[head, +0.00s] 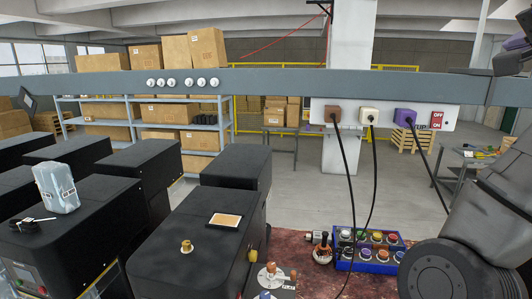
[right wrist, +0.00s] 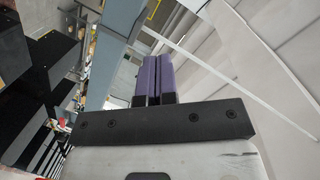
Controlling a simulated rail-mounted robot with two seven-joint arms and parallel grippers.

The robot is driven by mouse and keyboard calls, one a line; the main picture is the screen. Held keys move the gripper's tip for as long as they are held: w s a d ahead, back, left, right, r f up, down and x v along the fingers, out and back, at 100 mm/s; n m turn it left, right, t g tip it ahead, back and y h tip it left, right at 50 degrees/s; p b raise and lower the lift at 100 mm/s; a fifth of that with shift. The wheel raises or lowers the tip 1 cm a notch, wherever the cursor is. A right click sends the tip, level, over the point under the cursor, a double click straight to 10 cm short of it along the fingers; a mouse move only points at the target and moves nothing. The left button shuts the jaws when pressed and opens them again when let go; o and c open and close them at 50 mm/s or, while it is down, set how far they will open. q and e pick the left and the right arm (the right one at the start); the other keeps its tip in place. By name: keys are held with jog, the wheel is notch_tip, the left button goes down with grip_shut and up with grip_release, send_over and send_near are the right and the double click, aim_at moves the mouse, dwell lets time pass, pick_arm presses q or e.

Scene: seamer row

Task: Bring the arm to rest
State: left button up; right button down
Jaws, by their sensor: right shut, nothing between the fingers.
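My right gripper (right wrist: 158,62) shows in the right wrist view with its two purple fingers pressed together and nothing between them. In the head view the right gripper (head: 518,40) is at the upper right edge, partly cut off, raised at about the height of the grey rail and clear of the bench. My grey right arm fills the right side of the head view. My left gripper is not in view.
A grey rail (head: 270,81) crosses the head view. Below it, a white socket strip (head: 447,118) has three plugs with hanging cables. Black machines (head: 195,245) fill the left.

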jog(key=s+a+r+n+t+h, duration=0.1)
jog(key=s+a+r+n+t, duration=0.3)
jog(key=s, duration=0.5)
jog(key=w+a+f+n+y+p, duration=0.1)
jog(key=w+a+f+n+p, duration=0.2)
jog(key=f, duration=0.7)
jog(key=w+a+f+n+y+p, duration=0.15)
jog(key=a+f+n, duration=0.35)
jog(key=f, duration=0.5)
jog(key=a+f+n+g+y+p, duration=0.1)
jog(key=a+f+g, duration=0.15)
jog(key=f, duration=0.85)
jog(key=a+f+n+g+y+p, duration=0.1)
jog(key=a+f+g, duration=0.15)
jog(key=f, duration=0.85)
jog(key=s+a+f+g+p, duration=0.1)
jog(key=s+f+g, duration=0.3)
jog(key=f, duration=0.5)
jog(key=s+a+f+g+p, duration=0.1)
jog(key=s+a+f, duration=0.1)
jog(key=s+f, duration=0.45)
jog(key=s+f+g+p, duration=0.1)
jog(key=s+f+g, duration=0.5)
jog(key=s+f, duration=0.9)
jog(key=shift+s+d+f+n+y, duration=0.2)
jog(key=shift+s+f+n+y, duration=0.15)
jog(key=shift+s, duration=0.85)
